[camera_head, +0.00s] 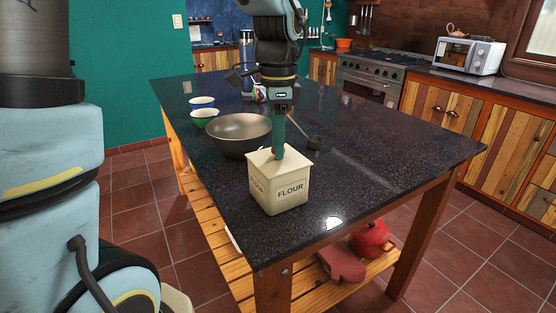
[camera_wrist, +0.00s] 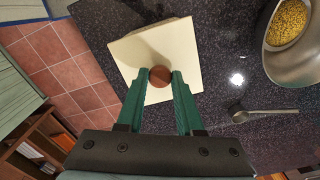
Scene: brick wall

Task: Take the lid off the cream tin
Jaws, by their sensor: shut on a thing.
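The cream tin (camera_head: 289,194) stands upright near the front edge of the dark table, with "FLOUR" on its side. Its square cream lid (camera_head: 265,160) sits on top, and the lid also shows in the wrist view (camera_wrist: 133,52). A round brown knob (camera_wrist: 160,75) is at the middle of the lid. My gripper (camera_head: 280,153) points straight down over the tin. In the wrist view its two green fingers (camera_wrist: 161,76) are on either side of the knob, shut on it. In the head view the fingers hide the knob.
A large grey bowl (camera_head: 238,135) stands just behind the tin; the wrist view shows yellow grains (camera_wrist: 288,24) in it. A dark ladle or scoop (camera_head: 314,141) lies right of the bowl. Blue (camera_head: 202,103) and green (camera_head: 205,117) bowls stand farther back. The table's right side is clear.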

